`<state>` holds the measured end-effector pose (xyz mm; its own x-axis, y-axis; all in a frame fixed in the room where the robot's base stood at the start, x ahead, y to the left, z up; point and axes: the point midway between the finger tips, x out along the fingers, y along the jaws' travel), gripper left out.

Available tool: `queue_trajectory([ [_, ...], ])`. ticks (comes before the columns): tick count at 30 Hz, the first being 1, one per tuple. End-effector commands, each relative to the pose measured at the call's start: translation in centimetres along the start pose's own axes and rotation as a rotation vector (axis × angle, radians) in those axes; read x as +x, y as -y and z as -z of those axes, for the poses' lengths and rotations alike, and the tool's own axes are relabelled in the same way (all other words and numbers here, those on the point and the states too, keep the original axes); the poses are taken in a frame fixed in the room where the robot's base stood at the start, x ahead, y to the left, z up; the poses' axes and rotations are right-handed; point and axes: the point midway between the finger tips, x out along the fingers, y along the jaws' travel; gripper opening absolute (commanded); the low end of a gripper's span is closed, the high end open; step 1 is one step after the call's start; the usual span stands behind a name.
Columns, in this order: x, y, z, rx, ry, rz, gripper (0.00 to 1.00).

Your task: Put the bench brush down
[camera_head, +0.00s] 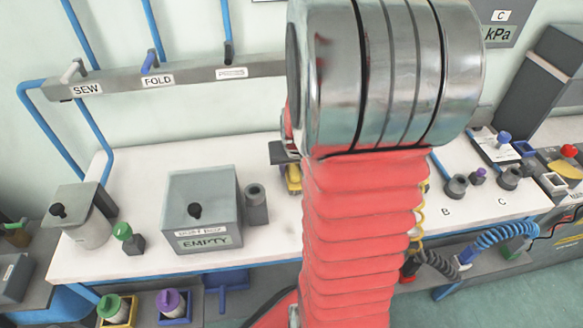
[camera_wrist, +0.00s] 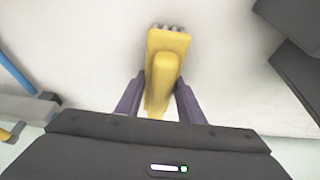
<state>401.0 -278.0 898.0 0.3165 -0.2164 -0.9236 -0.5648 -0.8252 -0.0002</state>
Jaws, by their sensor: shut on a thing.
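The bench brush (camera_wrist: 170,42) is yellow, with a row of grey bristle tufts showing at its far end in the wrist view. My gripper (camera_wrist: 160,82) is shut on it, with one dark purple finger on each side of the handle. The white bench top (camera_wrist: 225,70) lies beneath; I cannot tell whether the brush touches it. In the head view, a yellow part of the brush (camera_head: 293,180) shows below my dark gripper, left of my red arm, which hides much of the middle of the bench.
A grey box labelled EMPTY (camera_head: 203,208) and a small grey cylinder (camera_head: 256,204) stand left of the brush. A lidded pot (camera_head: 82,215) is farther left. Grey holders (camera_head: 457,187) stand on the right. A rail with SEW and FOLD labels (camera_head: 190,78) runs behind.

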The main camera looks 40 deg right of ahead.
Motion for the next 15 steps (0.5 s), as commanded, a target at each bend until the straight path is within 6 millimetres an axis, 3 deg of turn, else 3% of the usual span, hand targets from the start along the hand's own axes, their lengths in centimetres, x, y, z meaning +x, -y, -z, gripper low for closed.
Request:
queue_trajectory([
  [2,0.19,-0.02,-0.09,0.0,0.001,0.0,0.07],
  [3,0.16,-0.02,-0.08,0.0,0.001,0.0,0.37],
  [10,0.15,-0.05,-0.09,0.001,0.001,0.0,0.53],
  [15,0.15,-0.06,-0.09,0.001,0.001,-0.001,0.53],
])
